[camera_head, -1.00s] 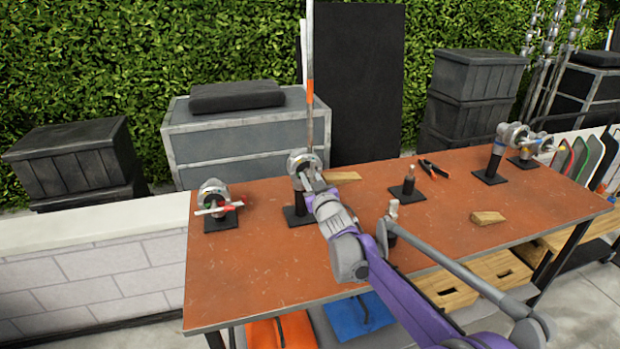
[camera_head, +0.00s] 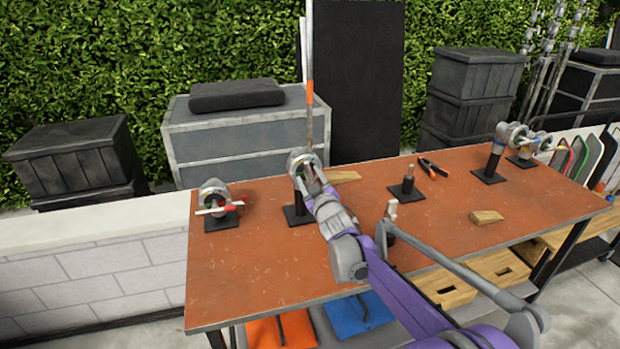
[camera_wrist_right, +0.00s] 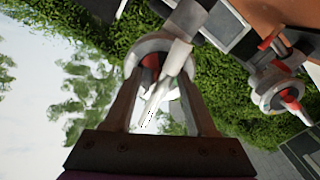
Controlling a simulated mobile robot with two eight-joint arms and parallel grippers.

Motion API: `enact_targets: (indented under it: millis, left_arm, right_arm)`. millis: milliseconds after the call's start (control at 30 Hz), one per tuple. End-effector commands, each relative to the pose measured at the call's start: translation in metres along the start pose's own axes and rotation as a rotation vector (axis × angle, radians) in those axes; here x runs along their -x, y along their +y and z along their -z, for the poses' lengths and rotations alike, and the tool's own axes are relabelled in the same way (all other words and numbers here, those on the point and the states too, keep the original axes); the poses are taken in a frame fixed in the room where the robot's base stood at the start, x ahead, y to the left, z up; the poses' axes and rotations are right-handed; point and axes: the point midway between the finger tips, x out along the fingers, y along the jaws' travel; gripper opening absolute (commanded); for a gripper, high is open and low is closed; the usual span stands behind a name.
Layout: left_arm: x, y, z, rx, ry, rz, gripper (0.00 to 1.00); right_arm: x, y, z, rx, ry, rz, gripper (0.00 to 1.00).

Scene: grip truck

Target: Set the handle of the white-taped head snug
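A round metal grip head (camera_head: 302,160) stands on a short post and black base, left of the table's middle. In the right wrist view its ring (camera_wrist_right: 135,55) shows with a red part and a pale bar (camera_wrist_right: 155,98). My right gripper (camera_head: 312,178) is at this head. In the wrist view its two fingers (camera_wrist_right: 158,85) stand apart, with the pale bar between them and gaps visible. Contact cannot be told. My left gripper is not in view.
Another head with a red handle (camera_head: 214,199) stands at the table's left. A blue-banded head (camera_head: 502,140) and another head (camera_head: 527,143) stand at the right. Wedges (camera_head: 487,217), a short-post base (camera_head: 407,188) and pliers (camera_head: 433,168) lie between. The table's (camera_head: 250,285) front left is clear.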

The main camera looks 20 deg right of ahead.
Motion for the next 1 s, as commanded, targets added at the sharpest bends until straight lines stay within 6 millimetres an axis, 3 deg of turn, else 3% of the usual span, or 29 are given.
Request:
enact_targets:
  millis: [367, 800, 1000]
  left_arm:
    - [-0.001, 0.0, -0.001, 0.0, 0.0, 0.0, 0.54]
    - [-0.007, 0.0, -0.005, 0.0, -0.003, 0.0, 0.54]
    - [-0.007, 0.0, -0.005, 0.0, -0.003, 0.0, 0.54]
  right_arm:
    - [0.007, 0.0, 0.001, 0.0, 0.001, 0.0, 0.57]
    - [0.087, 0.0, 0.0, -0.001, 0.0, -0.001, 0.57]
    - [0.106, 0.0, 0.0, -0.001, 0.0, 0.0, 0.57]
